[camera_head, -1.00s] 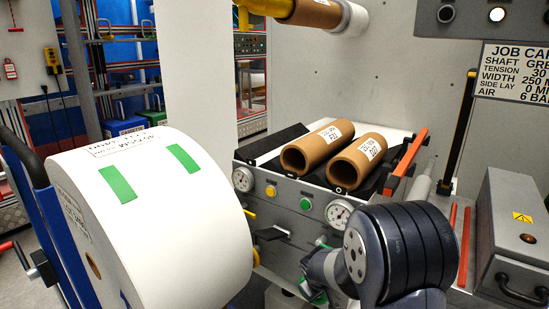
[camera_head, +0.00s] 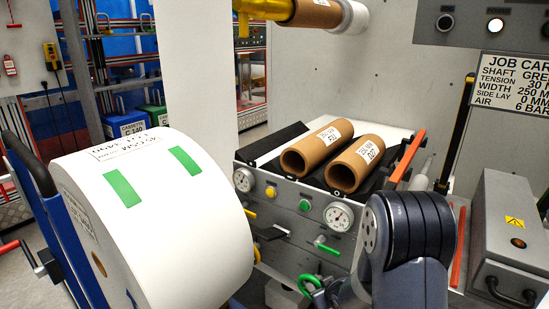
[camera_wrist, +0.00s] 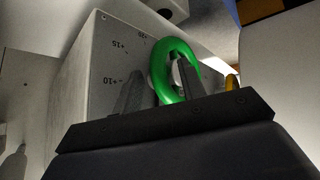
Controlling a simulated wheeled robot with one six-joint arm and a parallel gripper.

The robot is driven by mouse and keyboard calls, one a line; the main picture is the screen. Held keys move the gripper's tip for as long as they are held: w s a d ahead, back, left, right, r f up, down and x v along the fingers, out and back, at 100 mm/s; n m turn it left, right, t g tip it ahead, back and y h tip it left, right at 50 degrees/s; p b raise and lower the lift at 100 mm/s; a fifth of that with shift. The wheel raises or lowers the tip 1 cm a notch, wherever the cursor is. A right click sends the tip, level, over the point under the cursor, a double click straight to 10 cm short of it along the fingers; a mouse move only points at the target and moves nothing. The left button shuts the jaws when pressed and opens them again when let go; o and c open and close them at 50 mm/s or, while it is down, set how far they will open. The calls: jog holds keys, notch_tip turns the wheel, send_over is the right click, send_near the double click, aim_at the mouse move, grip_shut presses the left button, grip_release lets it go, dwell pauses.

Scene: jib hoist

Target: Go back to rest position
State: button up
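My gripper shows in the wrist view (camera_wrist: 160,88) with its two dark fingers apart. A green ring-shaped handle (camera_wrist: 168,60) stands just beyond them, and its left side shows in the gap between the fingers. I cannot tell whether they touch it. In the head view a green loop (camera_head: 308,286) shows low in front of the grey machine, beside my dark arm joint. My gripper is mostly hidden there by my arm.
A large white paper roll (camera_head: 165,215) on a blue trolley (camera_head: 70,245) fills the left. Two brown cores (camera_head: 357,162) lie on the grey machine (camera_head: 290,215) with gauges. A grey box (camera_head: 510,235) stands right. A scale-marked grey block (camera_wrist: 100,75) is near my gripper.

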jog(key=shift+s+d+f+m+t+y+b, duration=0.3)
jog(key=shift+s+t+y+b, duration=0.25)
jog(key=shift+b, duration=0.4)
jog(key=shift+s+d+f+m+t+y+b, duration=0.2)
jog(key=shift+s+m+t+y+b, duration=0.15)
jog(key=shift+t+y+b, duration=0.55)
jog(key=shift+s+d+f+m+t+y+b, duration=0.25)
jog(key=shift+s+t+y+b, duration=0.25)
jog(key=shift+b, duration=0.55)
jog(key=shift+a, duration=0.1)
